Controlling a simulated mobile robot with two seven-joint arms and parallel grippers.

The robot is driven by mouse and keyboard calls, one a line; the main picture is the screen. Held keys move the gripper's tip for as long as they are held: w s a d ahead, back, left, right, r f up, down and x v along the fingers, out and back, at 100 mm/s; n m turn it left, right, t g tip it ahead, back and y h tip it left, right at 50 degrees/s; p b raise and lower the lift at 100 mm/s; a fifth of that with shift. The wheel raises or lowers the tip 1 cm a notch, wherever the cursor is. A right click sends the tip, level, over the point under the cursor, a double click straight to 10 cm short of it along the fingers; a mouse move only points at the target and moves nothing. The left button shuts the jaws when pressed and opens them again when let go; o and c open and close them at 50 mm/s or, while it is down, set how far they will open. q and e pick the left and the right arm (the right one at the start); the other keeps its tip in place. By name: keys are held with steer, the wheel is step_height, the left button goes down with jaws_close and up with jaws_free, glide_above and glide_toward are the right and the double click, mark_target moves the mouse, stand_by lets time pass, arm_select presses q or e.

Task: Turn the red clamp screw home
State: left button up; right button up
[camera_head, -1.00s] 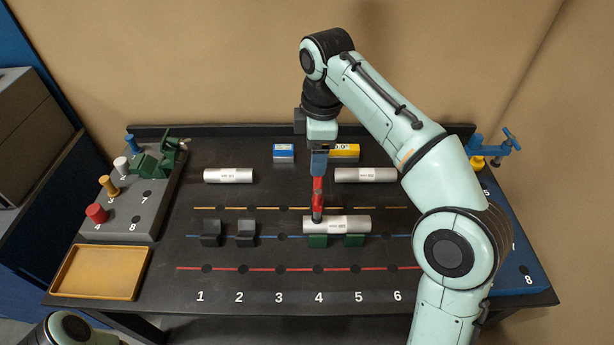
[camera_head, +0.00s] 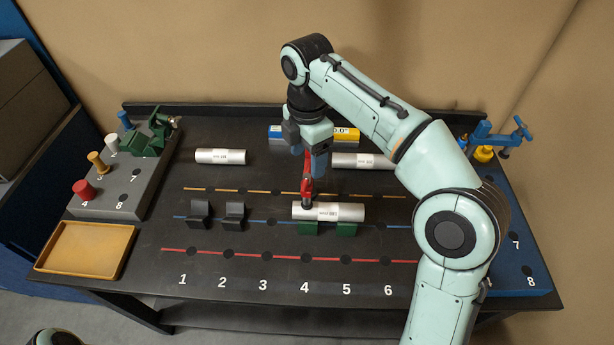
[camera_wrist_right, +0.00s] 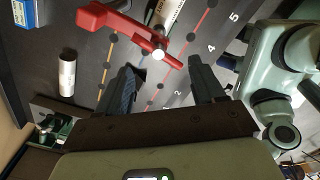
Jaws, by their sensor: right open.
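The red clamp (camera_head: 308,187) stands upright at the left end of a silver cylinder (camera_head: 345,211). The cylinder lies on two green cradles (camera_head: 346,230) above slots 4 and 5. In the right wrist view the clamp's red arm (camera_wrist_right: 118,24) reaches across, with its screw and pale round end (camera_wrist_right: 158,54) near the space between my fingertips. My right gripper (camera_head: 318,170) is open just above and behind the clamp; its two fingers (camera_wrist_right: 161,66) are apart with nothing gripped between them. Whether a finger touches the screw cannot be told. My left gripper is out of view.
Two black cradles (camera_head: 217,214) stand left on the blue line. Loose silver cylinders (camera_head: 220,156) lie behind. A grey peg block (camera_head: 128,190) and an empty yellow tray (camera_head: 85,250) are at left; a blue clamp (camera_head: 496,138) is at right. The table front is clear.

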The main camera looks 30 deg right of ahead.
mark_target(307, 175)
step_height(307, 175, down, 6)
steer(key=shift+r+b, duration=0.25)
steer(key=shift+b, duration=0.4)
steer(key=shift+w, duration=0.1)
